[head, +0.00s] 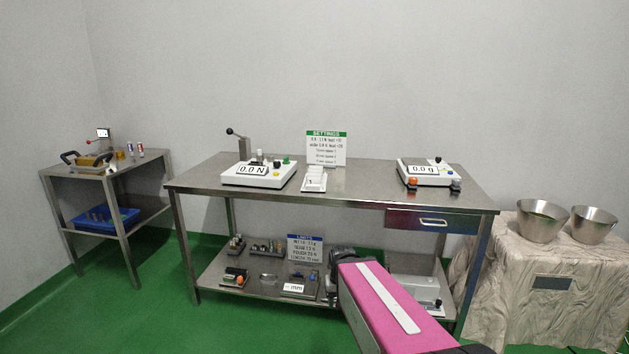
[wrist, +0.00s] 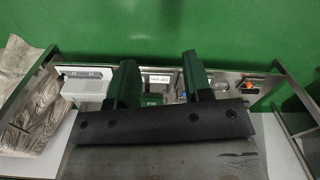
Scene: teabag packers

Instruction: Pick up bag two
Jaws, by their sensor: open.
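I cannot make out bag two in either view. A small white holder (head: 314,179) with a dark mark on its front stands on the steel table (head: 365,184); what it holds is too small to tell. My gripper (wrist: 159,62) shows in the wrist view with its two dark fingers apart and nothing visible between them. In the head view my pink arm reaches in from the bottom right, its dark end in front of the table's lower shelf, well below and apart from the tabletop.
A force tester (head: 260,172) reading 0.0 N and a scale (head: 427,171) reading 0.0 g flank the holder. A settings sign (head: 326,148) stands behind it. Small tools and a limits sign (head: 305,249) fill the lower shelf. Steel buckets (head: 541,221) stand right. A side table (head: 75,171) is left.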

